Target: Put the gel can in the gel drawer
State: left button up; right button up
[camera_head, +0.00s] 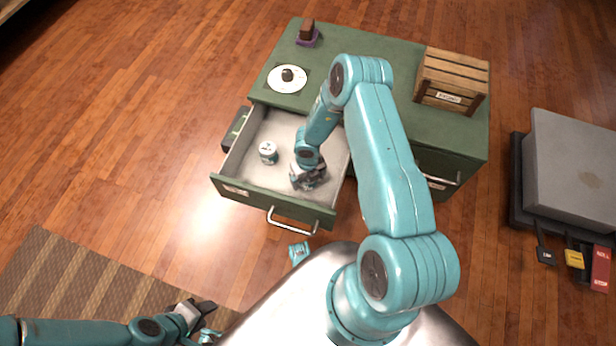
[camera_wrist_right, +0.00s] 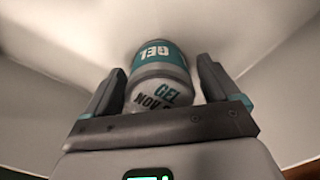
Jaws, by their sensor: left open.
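The open drawer (camera_head: 246,183) is pulled out of the green cabinet; its front label is too small to read. My right gripper (camera_head: 309,186) is inside it at the right, pointing down. In the right wrist view a can marked GEL (camera_wrist_right: 160,70), with a teal band, is between my right fingers (camera_wrist_right: 160,85). Thin gaps show beside the can, so the fingers look open around it. In the head view that can is hidden by the gripper. Another white-topped can (camera_head: 268,152) stands in the drawer to the left. My left gripper (camera_head: 205,309) is open, low over the floor.
On the green cabinet top (camera_head: 395,120) are a wooden crate (camera_head: 452,82), a white disc with a dark knob (camera_head: 287,78) and a small brown item on a purple base (camera_head: 307,35). A grey box (camera_head: 570,165) stands at the right. A striped rug (camera_head: 80,285) lies at lower left.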

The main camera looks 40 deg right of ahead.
notch_tip(320, 180, up, 12)
jog(key=p, duration=0.5)
jog(key=shift+r+p, duration=0.2)
jog(key=shift+p, duration=0.2)
